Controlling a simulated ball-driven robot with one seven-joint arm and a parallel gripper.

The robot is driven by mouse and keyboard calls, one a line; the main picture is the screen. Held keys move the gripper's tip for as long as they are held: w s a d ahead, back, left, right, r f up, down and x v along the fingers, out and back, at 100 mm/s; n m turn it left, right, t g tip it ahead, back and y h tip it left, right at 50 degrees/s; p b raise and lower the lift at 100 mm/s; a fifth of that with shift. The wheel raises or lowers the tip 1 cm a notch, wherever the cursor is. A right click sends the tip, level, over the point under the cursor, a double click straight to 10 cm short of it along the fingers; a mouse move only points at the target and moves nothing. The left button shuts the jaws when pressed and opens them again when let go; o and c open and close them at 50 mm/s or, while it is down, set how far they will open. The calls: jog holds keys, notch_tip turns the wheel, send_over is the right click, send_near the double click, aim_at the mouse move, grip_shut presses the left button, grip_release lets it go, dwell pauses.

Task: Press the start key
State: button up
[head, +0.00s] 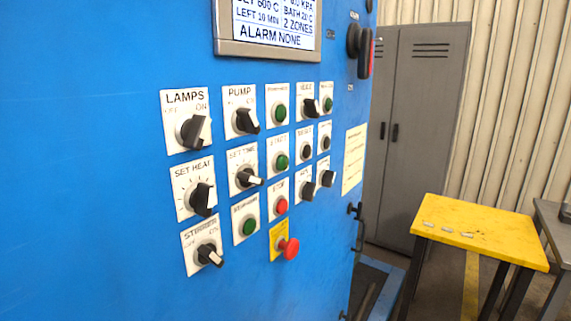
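The start key (282,162) is a green round push button on a white plate lettered START. It sits in the middle of the control panel on the blue cabinet (80,170), in the head view. It lies right of the SET TIME knob (248,177) and above the red button (281,206). A similar green button (280,111) is above it, and another green button (249,226) is at lower left. Nothing covers the start key. My gripper is not in view.
A red mushroom button (289,248) on a yellow plate juts out below the keys. Black knobs, such as LAMPS (195,131), stick out around them. A display (268,50) above reads ALARM NONE. A yellow-topped table (500,240) and grey lockers (425,120) stand to the right.

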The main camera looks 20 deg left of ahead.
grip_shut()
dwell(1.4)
